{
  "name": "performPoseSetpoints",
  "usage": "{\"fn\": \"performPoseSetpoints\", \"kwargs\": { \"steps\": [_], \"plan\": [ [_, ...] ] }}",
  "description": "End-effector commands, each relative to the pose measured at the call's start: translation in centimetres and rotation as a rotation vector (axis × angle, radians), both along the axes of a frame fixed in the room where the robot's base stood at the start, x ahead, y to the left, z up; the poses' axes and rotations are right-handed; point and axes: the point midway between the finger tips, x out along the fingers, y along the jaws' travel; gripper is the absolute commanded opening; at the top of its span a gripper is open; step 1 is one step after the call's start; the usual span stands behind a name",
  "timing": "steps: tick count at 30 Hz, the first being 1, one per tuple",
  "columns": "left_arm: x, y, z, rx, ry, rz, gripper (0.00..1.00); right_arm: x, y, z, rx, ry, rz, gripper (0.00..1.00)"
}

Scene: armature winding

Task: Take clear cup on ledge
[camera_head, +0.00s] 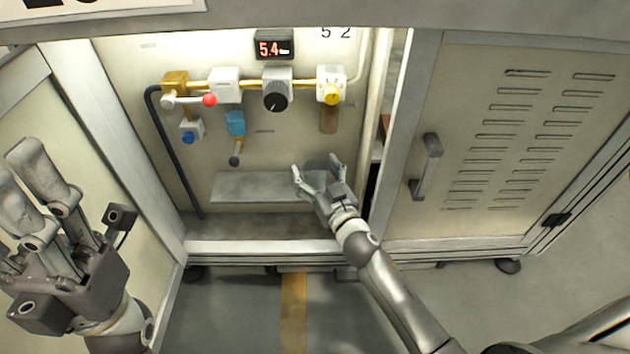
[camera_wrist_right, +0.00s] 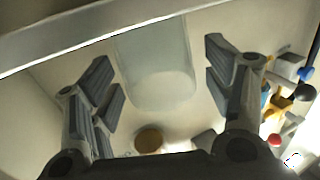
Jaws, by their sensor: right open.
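The clear cup (camera_head: 317,161) is a faint see-through shape at the right end of the grey ledge (camera_head: 255,187) inside the open cabinet. My right gripper (camera_head: 318,172) is open at that end of the ledge, with its fingers to either side of the cup. In the right wrist view the cup (camera_wrist_right: 155,70) shows between the two spread fingers (camera_wrist_right: 162,80), with gaps on both sides. Whether the cup touches the ledge is hidden by the gripper. My left gripper (camera_head: 20,165) is open and empty at the left, outside the cabinet.
Above the ledge are a pipe with valves, a red knob (camera_head: 209,100), a black dial (camera_head: 276,101), a yellow knob (camera_head: 332,95) and a display (camera_head: 273,46). A cabinet door (camera_head: 500,150) stands at the right.

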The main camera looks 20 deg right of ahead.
Motion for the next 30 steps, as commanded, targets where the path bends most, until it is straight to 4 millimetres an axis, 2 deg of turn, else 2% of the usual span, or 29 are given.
{"fn": "performPoseSetpoints", "kwargs": {
  "steps": [9,19,30],
  "plan": [
    [0.02,-0.03,0.13,0.000,-0.005,0.001,0.40,0.53,0.06,0.03,0.000,0.000,0.000,0.74],
    [0.01,-0.04,0.14,0.000,-0.005,0.000,0.40,0.51,0.07,0.03,0.000,0.000,0.000,0.31],
    [0.01,0.02,0.04,0.001,0.002,0.000,0.40,0.58,0.02,0.21,0.001,0.000,0.000,0.30]
  ]
}}
